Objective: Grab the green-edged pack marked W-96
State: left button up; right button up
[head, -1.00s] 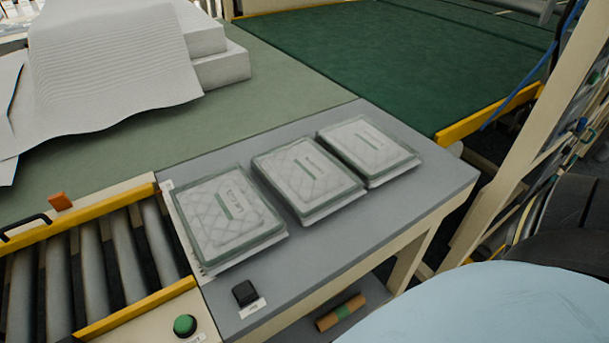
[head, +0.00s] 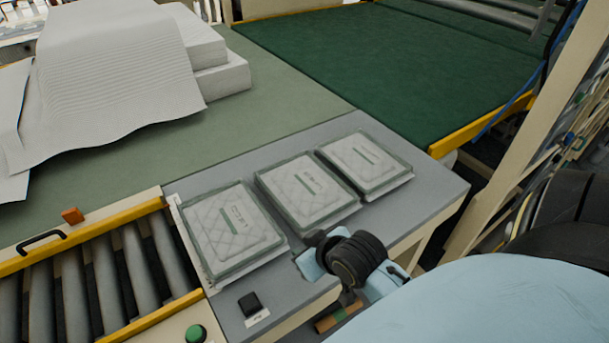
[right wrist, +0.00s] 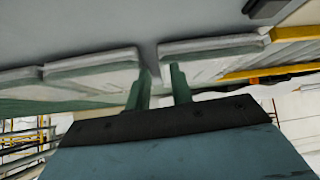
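Three flat, clear-wrapped white quilted packs with greenish edges lie in a row on a grey table (head: 425,195): a left pack (head: 232,232), a middle pack (head: 305,190) and a right pack (head: 363,163). Each has a small label, too small to read, so I cannot tell which is W-96. My right gripper (head: 318,240) is at the table's front edge, near the left and middle packs; its fingers are mostly hidden there. In the right wrist view its two green fingers (right wrist: 162,75) stand apart and empty, facing the gap between two packs. My left gripper is not in view.
A roller conveyor (head: 90,275) with yellow rails adjoins the table at left. A black box (head: 250,303) and a green button (head: 195,333) are near the front. White wadding (head: 115,75) lies behind on a green surface. A cream post (head: 510,150) stands at right.

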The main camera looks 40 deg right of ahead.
jog(key=w+d+t, duration=0.1)
jog(key=w, duration=0.1)
jog(key=w+d+r+m+t, duration=0.1)
jog(key=w+d, duration=0.1)
jog(key=w+d+r+t, duration=0.1)
jog(key=w+d, duration=0.1)
jog(key=w, duration=0.1)
jog(key=shift+d+r+t+h, duration=0.1)
jog(key=shift+r+t+h, duration=0.2)
jog(key=shift+h, duration=0.1)
send_near(277, 198)
jog(key=shift+w+d+f, duration=0.1)
jog(key=shift+w, duration=0.4)
jog(key=shift+w+d+f, duration=0.1)
jog(key=shift+w, duration=0.35)
jog(key=shift+f+x, duration=0.15)
jog(key=shift+x, duration=1.35)
jog(key=shift+f+x, duration=0.15)
jog(key=shift+x, duration=1.4)
jog(key=shift+s+a, duration=0.15)
jog(key=shift+a, duration=0.05)
grip_shut()
